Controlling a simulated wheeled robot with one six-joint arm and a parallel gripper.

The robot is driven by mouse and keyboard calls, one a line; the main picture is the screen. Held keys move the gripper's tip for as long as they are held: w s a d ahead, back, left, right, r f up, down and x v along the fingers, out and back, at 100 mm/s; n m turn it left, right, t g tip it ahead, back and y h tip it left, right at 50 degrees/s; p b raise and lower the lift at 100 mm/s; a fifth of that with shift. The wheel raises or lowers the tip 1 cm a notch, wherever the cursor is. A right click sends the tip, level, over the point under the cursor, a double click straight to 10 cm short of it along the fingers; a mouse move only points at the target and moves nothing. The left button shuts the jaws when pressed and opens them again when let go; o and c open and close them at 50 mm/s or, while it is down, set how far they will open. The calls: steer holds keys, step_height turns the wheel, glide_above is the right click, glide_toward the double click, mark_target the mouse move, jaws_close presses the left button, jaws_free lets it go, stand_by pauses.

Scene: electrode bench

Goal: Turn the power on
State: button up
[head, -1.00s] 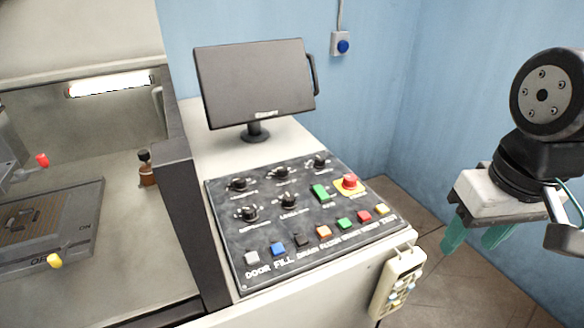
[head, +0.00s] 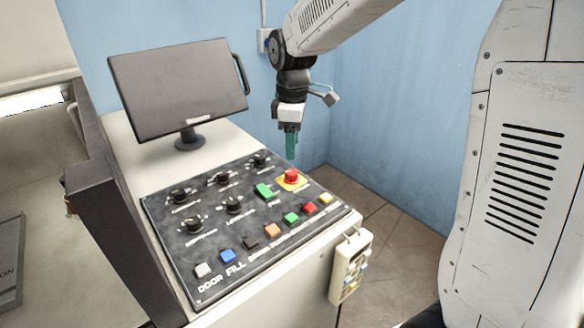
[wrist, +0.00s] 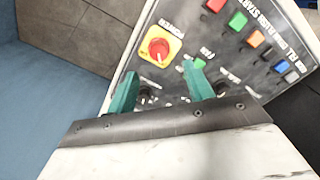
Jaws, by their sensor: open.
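A red round knob on a yellow plate (head: 291,177) sits at the back right of the black control panel (head: 180,255). The wrist view shows the same red knob (wrist: 159,48) with a small, hard-to-read upside-down label above it. A green switch (head: 264,190) is just left of the knob; in the wrist view it is partly hidden behind a finger. My gripper (head: 291,150) points down above the knob, apart from it. In the wrist view my gripper (wrist: 161,82) has two teal fingers spread apart with nothing between them.
Several black dials (head: 233,204) and a front row of coloured buttons (head: 272,230) share the panel. A monitor (head: 180,88) stands behind the panel, left of my arm. A handheld pendant (head: 350,266) hangs at the bench's right end. The floor to the right is clear.

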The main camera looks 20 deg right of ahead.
mark_target(292, 172)
steer(key=shift+w+f, duration=0.2)
steer(key=shift+f, duration=0.2)
step_height(292, 172, down, 7)
steer(key=shift+f, duration=0.15)
steer(key=c, duration=1)
